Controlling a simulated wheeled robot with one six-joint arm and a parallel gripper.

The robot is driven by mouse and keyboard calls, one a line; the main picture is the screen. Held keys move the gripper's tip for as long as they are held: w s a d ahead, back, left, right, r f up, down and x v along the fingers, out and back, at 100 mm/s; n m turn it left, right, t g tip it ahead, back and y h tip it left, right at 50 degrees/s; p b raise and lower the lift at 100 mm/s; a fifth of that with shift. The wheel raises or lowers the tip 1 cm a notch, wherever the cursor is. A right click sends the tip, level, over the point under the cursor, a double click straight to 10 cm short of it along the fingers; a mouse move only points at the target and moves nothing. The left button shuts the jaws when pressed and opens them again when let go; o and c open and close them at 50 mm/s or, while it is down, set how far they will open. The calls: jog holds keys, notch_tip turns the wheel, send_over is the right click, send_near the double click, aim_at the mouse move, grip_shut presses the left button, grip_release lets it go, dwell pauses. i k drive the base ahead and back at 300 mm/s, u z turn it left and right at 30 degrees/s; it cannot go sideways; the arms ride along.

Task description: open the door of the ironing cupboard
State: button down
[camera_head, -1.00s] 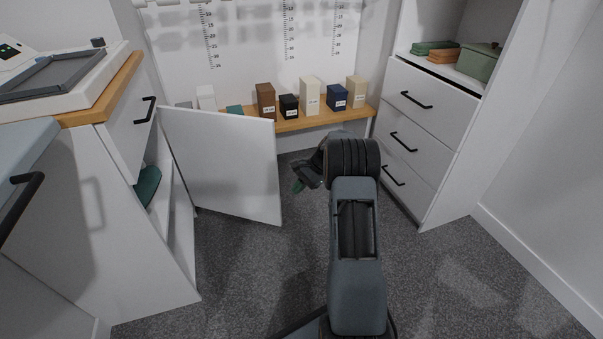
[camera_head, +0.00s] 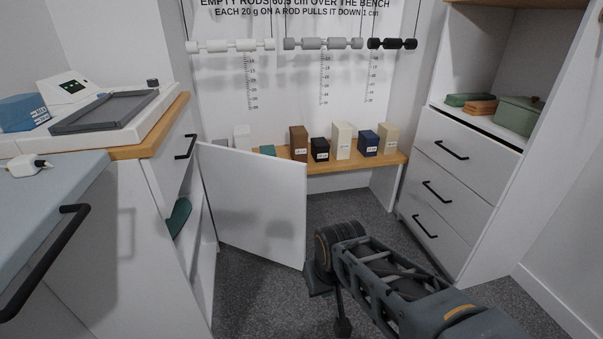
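A white cupboard (camera_head: 178,240) stands at the left under a wooden-edged counter. Its flat white door (camera_head: 255,205) is swung wide open into the room. Inside shows part of a dark teal object (camera_head: 179,218); the rest of the interior is hidden. No label shows that this is the ironing cupboard. My gripper (camera_head: 332,305) is low over the carpet, just right of the door's lower free corner, and appears apart from it. The fingers are dark and partly hidden by my wrist, so I cannot tell whether they are open or shut.
A blue-topped unit (camera_head: 50,205) with a black bar handle (camera_head: 45,262) is at the near left. A drawer unit (camera_head: 455,190) stands at the right. A wooden shelf (camera_head: 350,164) with several boxes runs along the back. Carpet (camera_head: 260,300) is clear below the door.

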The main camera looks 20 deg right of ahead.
aim_at(258, 202)
jog(key=z, duration=1.3)
jog(key=i, duration=0.85)
jog(key=u, duration=3.05)
